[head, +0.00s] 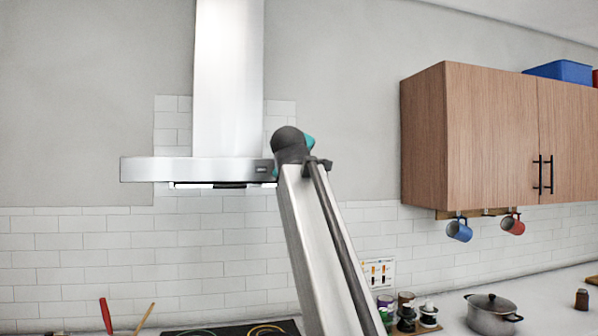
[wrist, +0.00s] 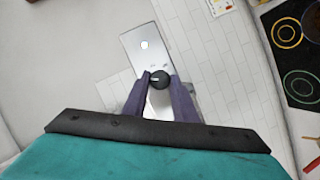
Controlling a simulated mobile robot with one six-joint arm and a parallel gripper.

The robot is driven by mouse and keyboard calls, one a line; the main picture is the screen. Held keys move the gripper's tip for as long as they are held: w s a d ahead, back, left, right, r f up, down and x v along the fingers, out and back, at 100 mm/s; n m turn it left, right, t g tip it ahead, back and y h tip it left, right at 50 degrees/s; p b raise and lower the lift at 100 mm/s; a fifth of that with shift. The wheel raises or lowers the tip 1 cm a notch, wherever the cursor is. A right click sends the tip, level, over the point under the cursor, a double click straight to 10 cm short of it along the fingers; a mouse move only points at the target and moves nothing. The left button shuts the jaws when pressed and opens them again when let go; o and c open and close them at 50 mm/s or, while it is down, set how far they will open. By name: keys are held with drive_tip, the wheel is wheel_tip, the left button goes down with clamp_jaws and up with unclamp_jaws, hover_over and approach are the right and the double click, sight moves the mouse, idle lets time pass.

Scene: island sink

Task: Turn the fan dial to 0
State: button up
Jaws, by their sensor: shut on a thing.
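The range hood (head: 150,171) is silver and hangs on the back wall in the head view. My arm covers its right end, where a small dark panel (head: 262,169) shows. In the wrist view the fan dial (wrist: 159,79) is a small round black knob with a pale mark pointing left. My gripper (wrist: 160,82) has its two purple fingers on either side of the dial and is shut on it. A silver surface of the hood (wrist: 135,42) with a bright round spot lies behind the dial. No numbers around the dial are readable. In the head view the fingers are hidden behind my arm.
A wooden wall cabinet (head: 430,130) hangs to the right, with a blue mug (head: 459,231) and a red mug (head: 513,225) below. A black cooktop (head: 235,330) is under the hood; a lidded pot (head: 491,313) stands on the right counter. Bare wall lies around the hood.

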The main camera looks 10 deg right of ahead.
drive_tip(key=shift+f+n+t+h, duration=0.15)
drive_tip(key=shift+n+t+h, duration=0.3)
drive_tip(key=shift+n, duration=0.85)
drive_tip(key=shift+f+n+t+h, duration=0.2)
drive_tip(key=shift+n+t, duration=0.35)
drive_tip(key=shift+n, duration=0.75)
drive_tip(key=shift+r, duration=0.1)
drive_tip(key=o, duration=1)
drive_tip(key=shift+o, duration=0.2)
drive_tip(key=shift+a+b, duration=0.1)
drive_tip(key=shift+b, duration=0.2)
